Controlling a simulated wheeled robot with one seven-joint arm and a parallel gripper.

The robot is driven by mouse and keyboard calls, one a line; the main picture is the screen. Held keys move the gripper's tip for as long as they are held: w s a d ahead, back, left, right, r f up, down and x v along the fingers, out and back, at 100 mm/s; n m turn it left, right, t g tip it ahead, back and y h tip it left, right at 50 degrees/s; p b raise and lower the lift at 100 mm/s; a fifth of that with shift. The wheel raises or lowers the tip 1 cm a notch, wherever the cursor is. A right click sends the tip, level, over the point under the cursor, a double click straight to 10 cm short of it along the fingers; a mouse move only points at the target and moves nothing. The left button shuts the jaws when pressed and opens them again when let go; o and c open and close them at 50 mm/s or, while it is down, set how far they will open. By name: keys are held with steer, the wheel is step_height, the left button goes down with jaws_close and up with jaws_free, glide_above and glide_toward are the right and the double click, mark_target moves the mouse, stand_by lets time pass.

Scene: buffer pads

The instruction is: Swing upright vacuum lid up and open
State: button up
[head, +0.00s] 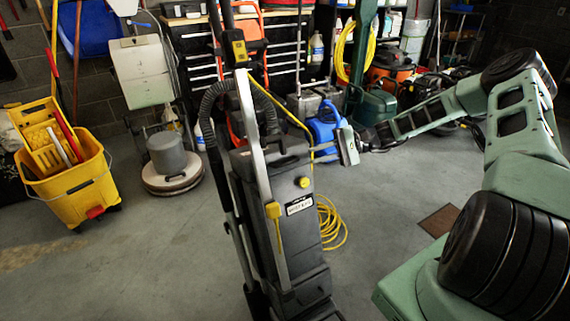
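The upright vacuum (295,240) stands in the middle of the head view, dark grey with a yellow button and a white label on its body. Its dark upper part (268,152) lies below the hose and handle; I cannot make out a clear lid seam or gap. A light grey bar with a yellow piece runs down its near side. My gripper (318,154) reaches in from the right, beside the vacuum's upper right edge. Its fingers point left toward the vacuum. They are too small to tell whether they are open or touch it.
A yellow mop bucket (80,190) and a floor machine (172,165) stand at the left. A blue jug (325,128) and a green can (376,107) are behind my gripper. A yellow cord (331,222) lies right of the vacuum. The floor at front left is clear.

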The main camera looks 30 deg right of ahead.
mark_target(287, 163)
steer(key=x, duration=1)
steer(key=shift+w+a, duration=0.1)
jaws_close()
